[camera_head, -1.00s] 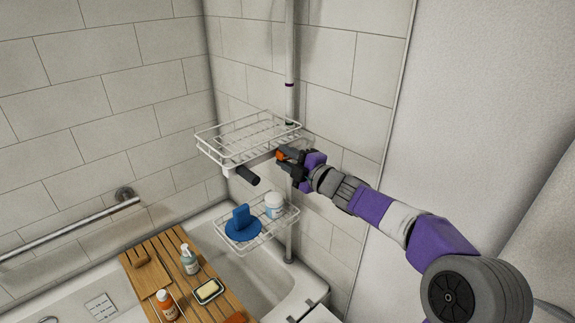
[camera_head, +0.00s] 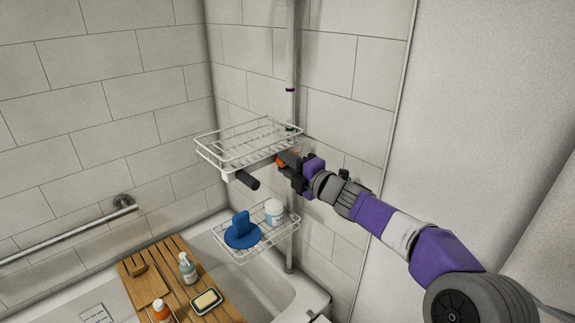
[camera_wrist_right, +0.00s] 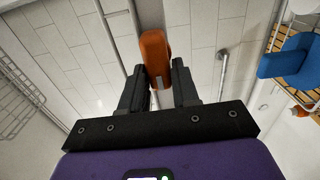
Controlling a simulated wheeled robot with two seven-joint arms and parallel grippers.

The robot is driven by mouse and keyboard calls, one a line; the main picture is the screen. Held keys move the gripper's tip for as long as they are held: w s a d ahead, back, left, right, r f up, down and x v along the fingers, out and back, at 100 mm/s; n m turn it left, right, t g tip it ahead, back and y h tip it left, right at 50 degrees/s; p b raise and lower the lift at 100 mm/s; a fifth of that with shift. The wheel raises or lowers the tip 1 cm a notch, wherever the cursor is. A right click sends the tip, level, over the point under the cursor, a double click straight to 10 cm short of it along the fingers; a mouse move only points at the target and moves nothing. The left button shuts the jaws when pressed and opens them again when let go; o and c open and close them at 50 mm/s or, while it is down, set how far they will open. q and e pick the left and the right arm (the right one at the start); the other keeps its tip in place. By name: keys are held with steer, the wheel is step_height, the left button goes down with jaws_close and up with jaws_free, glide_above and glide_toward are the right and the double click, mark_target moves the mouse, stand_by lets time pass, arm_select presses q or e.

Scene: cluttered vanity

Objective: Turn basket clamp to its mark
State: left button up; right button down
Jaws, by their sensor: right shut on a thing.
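The upper white wire basket (camera_head: 222,150) sits on the vertical pole (camera_head: 290,60) in the tiled corner. An orange clamp lever (camera_head: 280,162) shows at the basket's right side, and also in the right wrist view (camera_wrist_right: 154,50). My right gripper (camera_head: 286,162) is shut on this lever; its dark fingers (camera_wrist_right: 158,88) close around the lever's lower part. The pole carries a purple band (camera_head: 290,90) above the basket and a dark green band (camera_head: 290,128) near its rim. The clamp's body is mostly hidden behind my gripper. My left gripper is not in view.
A dark cylinder (camera_head: 248,180) sticks out under the upper basket. The lower basket (camera_head: 262,244) holds a blue object (camera_head: 240,230) and a white jar (camera_head: 274,211). A wooden bath tray (camera_head: 160,272) with bottles and soap lies lower left. A grab bar (camera_head: 75,228) is at left.

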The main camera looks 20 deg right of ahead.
steer(key=c, duration=0.9)
jaws_free()
steer(key=v, duration=0.7)
steer(key=shift+s+d+p, duration=0.15)
steer(key=shift+s+p, duration=0.1)
steer(key=shift+p, duration=0.05)
